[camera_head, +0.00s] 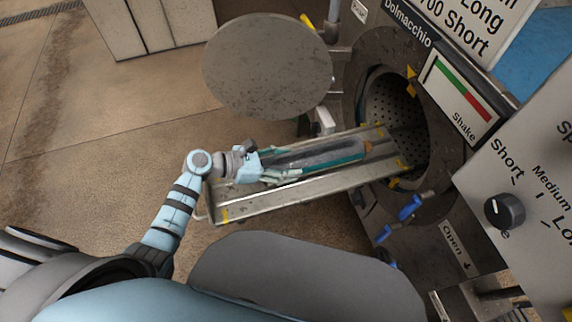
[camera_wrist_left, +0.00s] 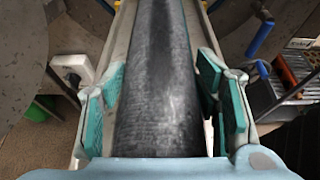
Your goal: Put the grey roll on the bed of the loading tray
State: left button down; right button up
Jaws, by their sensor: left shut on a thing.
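The grey roll (camera_head: 325,154) lies lengthwise along the loading tray (camera_head: 310,187), its far end pointing at the round drum opening. My left gripper (camera_head: 281,167) is around the roll's near part, over the tray. In the left wrist view the roll (camera_wrist_left: 158,85) runs straight away between the green-padded fingers of the left gripper (camera_wrist_left: 160,110), which are shut on it. The tray's rails show on both sides of the roll. I cannot tell whether the roll's underside touches the bed. My right gripper is not in view.
The machine's drum opening (camera_head: 397,125) is at the tray's far end, with its round door (camera_head: 267,66) swung open at the back. Blue latches (camera_head: 410,207) stick out below the opening. A control panel with a black knob (camera_head: 505,211) is at right. Floor at left is clear.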

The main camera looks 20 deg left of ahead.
pick_arm(q)
jog(key=shift+s, duration=0.2)
jog(key=shift+w+f, duration=0.15)
jog(key=shift+f, duration=0.2)
jog(key=c, duration=0.6)
grip_release()
jog(key=shift+r, duration=0.1)
jog(key=shift+a+r, duration=0.15)
jog(key=shift+r, duration=0.05)
jog(key=v, duration=1.2)
jog(key=shift+f, duration=0.1)
